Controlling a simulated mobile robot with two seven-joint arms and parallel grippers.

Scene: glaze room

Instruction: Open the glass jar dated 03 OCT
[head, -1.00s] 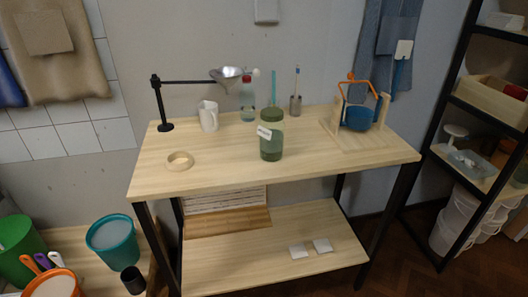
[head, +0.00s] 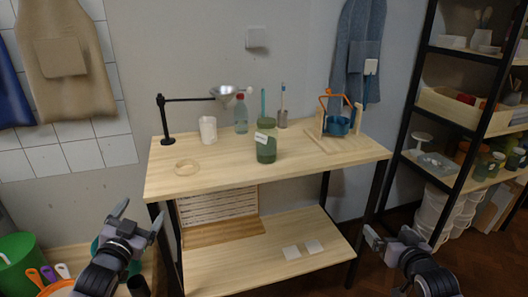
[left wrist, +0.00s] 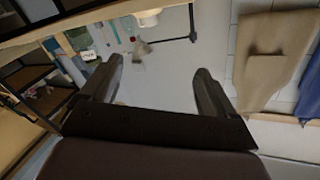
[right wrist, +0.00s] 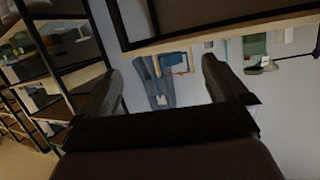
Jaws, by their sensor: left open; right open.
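A green glass jar (head: 266,152) with a green lid (head: 273,127) stands upright on the wooden table (head: 330,160), a white tag on its front. The tag's writing is too small to read. The lid sits on the jar. The jar also shows, turned over, in the left wrist view (left wrist: 82,42) and the right wrist view (right wrist: 255,46). My left gripper (head: 139,217) is open and empty, low in front of the table's left side. My right gripper (head: 390,233) is open and empty, low at the table's right front. Both are well apart from the jar.
Behind the jar stand a white mug (head: 208,130), a clear bottle (head: 241,118) and a brush cup (head: 281,122). A wooden stand with a blue pot (head: 337,125) is right. A black shelf (head: 408,110) stands further right.

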